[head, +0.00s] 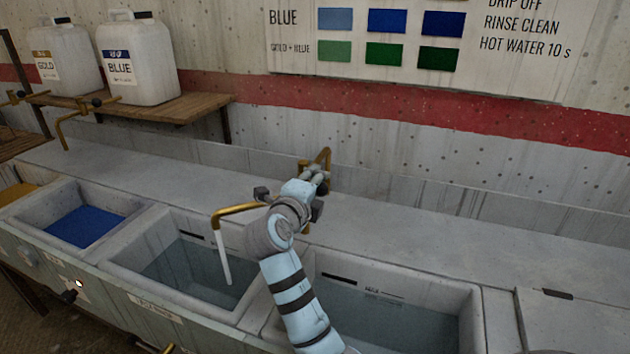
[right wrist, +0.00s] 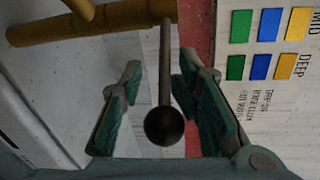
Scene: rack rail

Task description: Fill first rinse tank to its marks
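The middle tank (head: 120,262), which I take for the first rinse tank, holds clear water (head: 190,270). A white stream (head: 223,258) runs into it from a brass spout (head: 238,208). A dark mark (head: 191,236) shows on its back wall above the water. My right gripper (head: 320,178) is at the brass tap fittings behind the tanks. In the right wrist view its fingers (right wrist: 160,66) are apart on either side of a lever with a black ball knob (right wrist: 164,126); no clear contact shows. My left gripper is not in view.
A tank with blue liquid (head: 84,227) is at the left, and another water tank (head: 345,290) at the right. White GOLD (head: 62,60) and BLUE (head: 140,58) jugs stand on a wooden shelf (head: 180,106). The ledge right of my arm (head: 440,225) is clear.

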